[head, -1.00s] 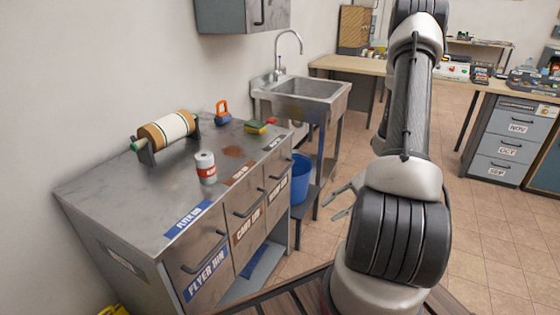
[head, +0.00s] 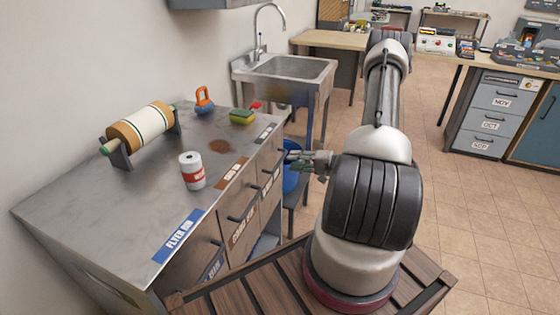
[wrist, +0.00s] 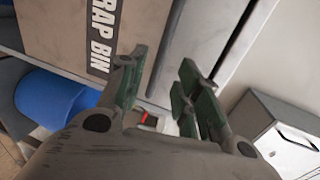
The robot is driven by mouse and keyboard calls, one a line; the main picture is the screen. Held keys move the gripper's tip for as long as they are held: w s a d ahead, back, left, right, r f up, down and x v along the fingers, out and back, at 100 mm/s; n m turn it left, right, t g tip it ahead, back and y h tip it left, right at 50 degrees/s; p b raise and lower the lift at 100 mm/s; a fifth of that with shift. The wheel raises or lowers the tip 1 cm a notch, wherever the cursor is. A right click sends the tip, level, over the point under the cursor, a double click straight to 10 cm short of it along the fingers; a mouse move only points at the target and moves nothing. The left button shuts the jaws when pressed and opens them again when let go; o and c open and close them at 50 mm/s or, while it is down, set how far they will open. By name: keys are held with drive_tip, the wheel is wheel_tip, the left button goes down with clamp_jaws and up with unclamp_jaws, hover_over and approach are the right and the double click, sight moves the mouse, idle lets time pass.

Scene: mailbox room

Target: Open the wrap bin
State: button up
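The wrap bin (head: 268,160) is the front of the grey cabinet nearest the sink. Its front looks closed, flush with its neighbours. In the wrist view its dark label (wrist: 101,38), partly cut off, reads "RAP BIN" on a brown front. My gripper (head: 293,157) is beside this front, pointing left toward it. The wrist view shows my gripper (wrist: 160,90) with its green-padded fingers apart and nothing clearly held between them. I cannot tell whether a finger touches the bin; its handle is not clear in the wrist view.
The flyer bin label (head: 178,236) and card bin label (head: 233,170) mark the nearer compartments. A white-and-red can (head: 192,171), a paper roll (head: 142,128) and a sponge (head: 242,117) are on the cabinet top (head: 110,215). A blue bucket (wrist: 48,100) is under the sink (head: 285,68).

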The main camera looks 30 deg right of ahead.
sight(281, 159)
drive_tip(key=x, duration=0.6)
drive_tip(key=shift+w+a, duration=0.15)
clamp_jaws()
